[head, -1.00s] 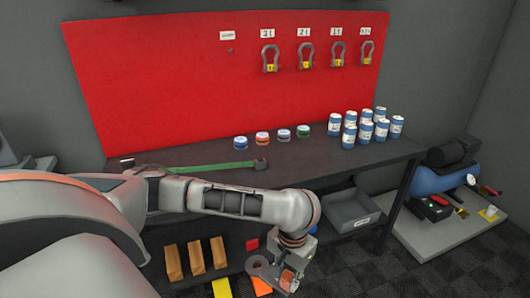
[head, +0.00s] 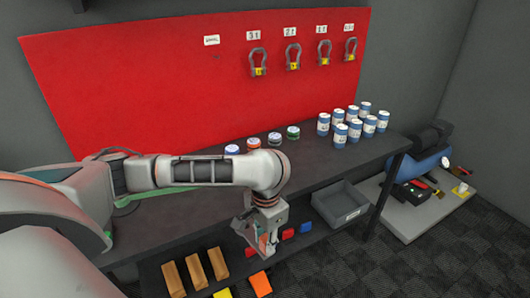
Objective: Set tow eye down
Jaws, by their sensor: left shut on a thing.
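My left gripper (head: 266,239) is shut on the tow eye (head: 240,224), a grey ring-ended piece that shows at the left side of the fingers. The gripper points down in front of the bench's front edge, with the lower shelf behind it in the picture. The fingers hide part of the tow eye. The dark workbench (head: 330,170) runs behind my left arm, which covers much of its left part. My right gripper is not in view.
Several flat tins (head: 275,138) and blue-white cans (head: 340,135) stand on the bench. Shackles (head: 258,62) hang on the red board (head: 150,80). The lower shelf holds wooden blocks (head: 195,272) and a grey bin (head: 340,203). The bench top's front right is clear.

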